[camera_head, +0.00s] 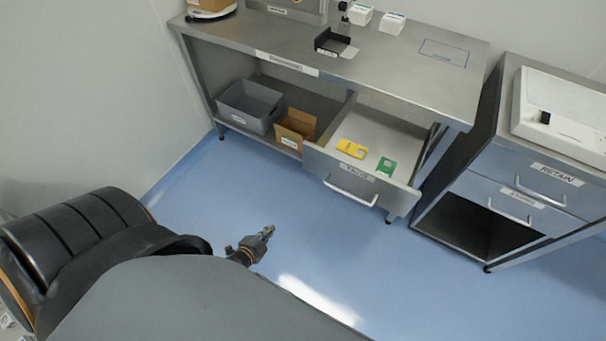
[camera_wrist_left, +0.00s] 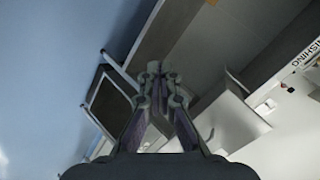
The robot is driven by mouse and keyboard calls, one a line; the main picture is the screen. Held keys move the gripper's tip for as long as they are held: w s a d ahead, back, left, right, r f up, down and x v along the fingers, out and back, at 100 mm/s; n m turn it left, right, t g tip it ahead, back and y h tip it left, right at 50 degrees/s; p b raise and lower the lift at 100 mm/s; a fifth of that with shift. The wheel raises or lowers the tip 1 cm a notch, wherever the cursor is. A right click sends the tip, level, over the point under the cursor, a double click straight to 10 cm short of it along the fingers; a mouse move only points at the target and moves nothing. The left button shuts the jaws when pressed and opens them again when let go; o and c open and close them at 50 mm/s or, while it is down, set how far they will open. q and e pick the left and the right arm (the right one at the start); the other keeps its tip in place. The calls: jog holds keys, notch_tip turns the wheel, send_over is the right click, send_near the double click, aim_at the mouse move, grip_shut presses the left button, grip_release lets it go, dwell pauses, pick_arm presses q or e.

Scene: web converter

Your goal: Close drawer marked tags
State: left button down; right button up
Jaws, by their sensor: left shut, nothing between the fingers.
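The drawer (camera_head: 315,162) under the steel table is pulled open. Its front has a bar handle (camera_head: 350,193) and a small label (camera_head: 357,173) that is hard to read. A yellow tag (camera_head: 351,149) and a green tag (camera_head: 386,166) lie inside it. My left gripper (camera_head: 268,231) is shut and empty, below and left of the handle in the head view, apart from the drawer. Its closed fingertips (camera_wrist_left: 153,70) also show in the left wrist view. My right gripper is not in view.
The steel table (camera_head: 400,75) has a grey bin (camera_head: 250,104) and a cardboard box (camera_head: 295,128) on its lower shelf. A cabinet with a drawer labelled RETAIN (camera_head: 530,182) stands at the right. Blue floor (camera_head: 300,250) before the drawer is clear.

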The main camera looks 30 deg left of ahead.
pick_arm(q)
jog(key=w+d+r+m+t+b, duration=0.2)
jog(key=w+r+m+t+b, duration=0.15)
jog(key=r, duration=0.45)
jog(key=m+t+h, duration=0.1)
jog(key=m+t, duration=0.2)
jog(key=m, duration=0.1)
send_near(309, 160)
jog(key=w+b, duration=0.2)
jog(key=w, duration=0.4)
jog(key=shift+w+d+f, duration=0.1)
jog(key=shift+w+f, duration=0.05)
jog(key=shift+w, duration=0.25)
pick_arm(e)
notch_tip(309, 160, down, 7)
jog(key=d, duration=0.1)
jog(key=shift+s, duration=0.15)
pick_arm(q)
jog(key=shift+w, duration=0.1)
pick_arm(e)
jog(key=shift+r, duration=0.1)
